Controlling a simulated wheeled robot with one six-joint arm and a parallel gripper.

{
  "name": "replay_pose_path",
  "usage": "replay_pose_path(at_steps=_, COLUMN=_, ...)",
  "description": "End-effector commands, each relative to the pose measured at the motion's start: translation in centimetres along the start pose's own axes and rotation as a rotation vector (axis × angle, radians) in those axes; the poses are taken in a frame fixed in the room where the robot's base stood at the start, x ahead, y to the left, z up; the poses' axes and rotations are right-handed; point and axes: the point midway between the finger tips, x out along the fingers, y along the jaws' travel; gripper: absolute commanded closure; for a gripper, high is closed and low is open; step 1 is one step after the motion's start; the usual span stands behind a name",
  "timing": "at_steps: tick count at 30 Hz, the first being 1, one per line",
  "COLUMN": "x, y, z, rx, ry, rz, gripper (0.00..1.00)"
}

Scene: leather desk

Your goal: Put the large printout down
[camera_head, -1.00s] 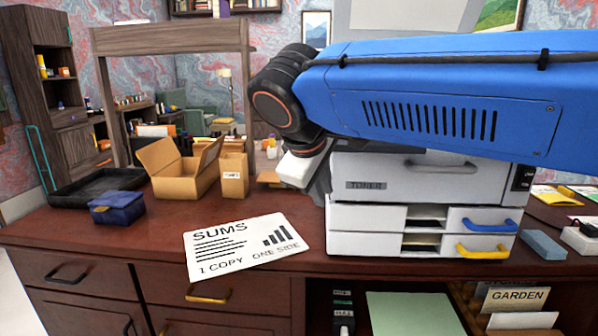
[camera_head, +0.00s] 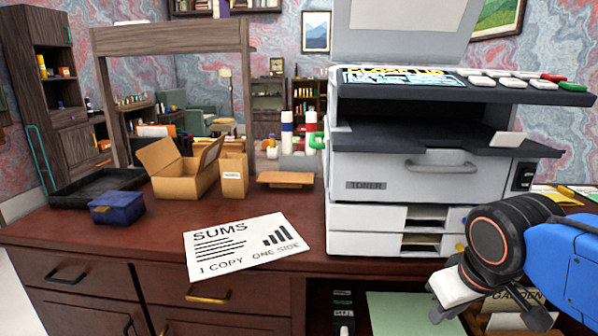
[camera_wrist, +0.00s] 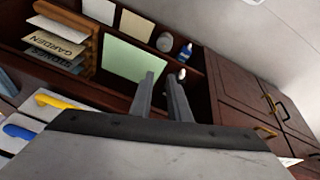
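A white sheet headed SUMS (camera_head: 225,258) lies flat on the front of the leather-topped desk (camera_head: 90,240), left of the copier (camera_head: 400,180). It reads "1 COPY ONE SIDE". Another printed sheet (camera_head: 400,75) with bold lettering lies on top of the copier, under its raised lid. I cannot tell which sheet is the large printout. My gripper (camera_wrist: 162,75) points down past the desk front, with a narrow gap between its fingers and nothing seen between them.
An open carton (camera_head: 180,180), a blue box (camera_head: 117,208) and a black tray (camera_head: 75,190) stand on the left. Below the desk top are shelves with a green sheet (camera_head: 410,312) and a GARDEN card (camera_wrist: 58,28).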

Motion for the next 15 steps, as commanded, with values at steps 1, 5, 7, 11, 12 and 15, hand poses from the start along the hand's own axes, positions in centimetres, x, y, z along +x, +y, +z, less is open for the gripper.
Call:
replay_pose_path(at_steps=1, x=0.6, y=0.3, z=1.4, rx=0.050, ry=0.006, rz=-0.006, gripper=0.84)
replay_pose_path(at_steps=5, x=2.0, y=0.4, z=3.9, rx=0.147, ry=0.020, rz=-0.023, gripper=0.84)
replay_pose_path(at_steps=7, x=2.5, y=0.4, z=4.8, rx=0.184, ry=0.025, rz=-0.028, gripper=0.84)
replay_pose_path(at_steps=11, x=3.0, y=0.3, z=5.6, rx=0.222, ry=0.034, rz=-0.035, gripper=0.98)
replay_pose_path(at_steps=12, x=3.1, y=0.3, z=5.6, rx=0.225, ry=0.034, rz=-0.037, gripper=1.00)
replay_pose_path(at_steps=15, x=2.8, y=0.0, z=4.7, rx=0.217, ry=0.031, rz=-0.045, gripper=1.00)
